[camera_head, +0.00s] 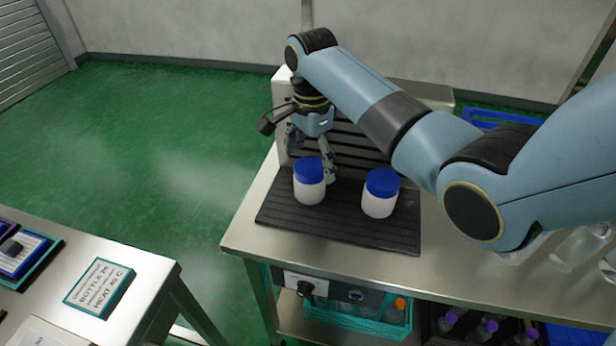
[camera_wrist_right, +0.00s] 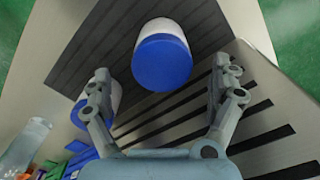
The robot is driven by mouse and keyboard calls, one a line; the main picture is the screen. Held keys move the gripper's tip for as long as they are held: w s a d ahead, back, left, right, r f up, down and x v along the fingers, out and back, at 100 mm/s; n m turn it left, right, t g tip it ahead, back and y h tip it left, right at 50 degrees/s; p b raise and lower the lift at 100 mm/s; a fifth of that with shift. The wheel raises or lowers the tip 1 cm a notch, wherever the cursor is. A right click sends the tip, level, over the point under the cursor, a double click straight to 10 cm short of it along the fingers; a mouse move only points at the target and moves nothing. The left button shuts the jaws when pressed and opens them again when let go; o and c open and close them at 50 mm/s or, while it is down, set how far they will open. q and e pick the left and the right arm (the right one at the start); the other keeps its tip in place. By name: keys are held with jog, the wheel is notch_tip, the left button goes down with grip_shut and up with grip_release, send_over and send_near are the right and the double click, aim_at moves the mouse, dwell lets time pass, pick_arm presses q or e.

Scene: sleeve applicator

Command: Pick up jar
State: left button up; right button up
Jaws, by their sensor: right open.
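Two white jars with blue lids stand upright on a black ribbed mat (camera_head: 340,225). The left jar (camera_head: 309,182) is close in front of my right gripper (camera_head: 312,157), whose fingers are spread and empty. In the wrist view this jar (camera_wrist_right: 164,60) lies ahead between the spread fingertips (camera_wrist_right: 160,72), its blue lid facing the camera; I cannot tell whether a finger touches it. The right jar (camera_head: 380,193) stands a little apart to the right; in the wrist view it is partly hidden behind the left finger. My left gripper is out of view.
A slotted dark back panel (camera_head: 350,150) rises behind the mat, close to my right gripper. Clear bottles (camera_head: 580,245) stand at the table's right. A teal crate (camera_head: 345,315) sits below. The steel table (camera_head: 240,235) is bare at the front left.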

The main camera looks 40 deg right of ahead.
jog(key=shift+w+f, duration=0.15)
jog(key=shift+f, duration=0.75)
notch_tip(320, 180, down, 5)
jog(key=shift+f, duration=0.1)
jog(key=shift+c, duration=0.5)
jog(key=c, duration=0.5)
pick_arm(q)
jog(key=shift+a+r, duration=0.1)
pick_arm(e)
jog(key=c, duration=0.8)
